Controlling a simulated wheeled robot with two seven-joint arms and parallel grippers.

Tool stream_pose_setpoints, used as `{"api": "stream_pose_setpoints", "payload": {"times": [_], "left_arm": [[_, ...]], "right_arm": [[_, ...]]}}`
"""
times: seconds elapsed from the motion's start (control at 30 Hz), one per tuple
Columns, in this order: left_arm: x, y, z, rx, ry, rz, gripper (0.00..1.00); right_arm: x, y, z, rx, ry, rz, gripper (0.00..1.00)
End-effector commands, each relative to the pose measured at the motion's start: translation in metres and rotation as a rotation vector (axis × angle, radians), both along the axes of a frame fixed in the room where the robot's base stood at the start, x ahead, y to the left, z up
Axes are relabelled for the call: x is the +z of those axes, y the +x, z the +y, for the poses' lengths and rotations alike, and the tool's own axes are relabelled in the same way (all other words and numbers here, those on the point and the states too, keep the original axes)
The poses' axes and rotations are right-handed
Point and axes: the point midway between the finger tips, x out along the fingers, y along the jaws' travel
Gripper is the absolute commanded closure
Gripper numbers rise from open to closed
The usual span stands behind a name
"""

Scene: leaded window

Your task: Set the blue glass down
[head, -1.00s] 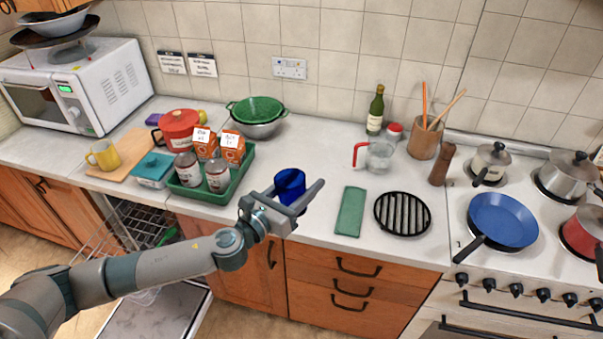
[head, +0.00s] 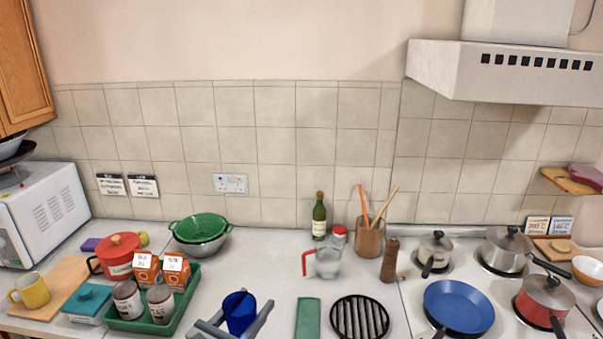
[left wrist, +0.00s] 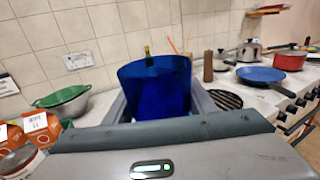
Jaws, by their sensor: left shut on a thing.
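The blue glass (head: 239,312) is a dark blue, see-through tumbler near the bottom of the head view, over the front of the worktop. My left gripper (head: 236,326) is shut on it, with a grey finger on each side. In the left wrist view the glass (left wrist: 155,88) stands upright and large between the fingers. The glass's base is hidden, so I cannot tell whether it touches the worktop (head: 262,268). My right gripper is in neither view.
A green tray (head: 190,300) with jars and cartons stands left of the glass. A green cloth (head: 309,318) and a black round grill trivet (head: 360,317) lie to the right. A measuring jug (head: 328,263) stands behind.

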Motion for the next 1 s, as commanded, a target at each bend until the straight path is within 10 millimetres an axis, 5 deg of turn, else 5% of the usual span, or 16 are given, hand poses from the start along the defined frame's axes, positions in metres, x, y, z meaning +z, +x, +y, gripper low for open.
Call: {"api": "stream_pose_setpoints", "payload": {"times": [0.33,0.7,1.0], "left_arm": [[-0.025,-0.021,0.006,0.112,-0.006,0.002,0.82],[-0.061,-0.058,0.041,0.316,-0.005,0.003,0.82],[-0.077,-0.078,0.066,0.416,-0.003,0.002,0.82]], "right_arm": [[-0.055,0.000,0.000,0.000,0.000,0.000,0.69],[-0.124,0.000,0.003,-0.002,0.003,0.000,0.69],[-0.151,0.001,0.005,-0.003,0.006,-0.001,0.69]]}}
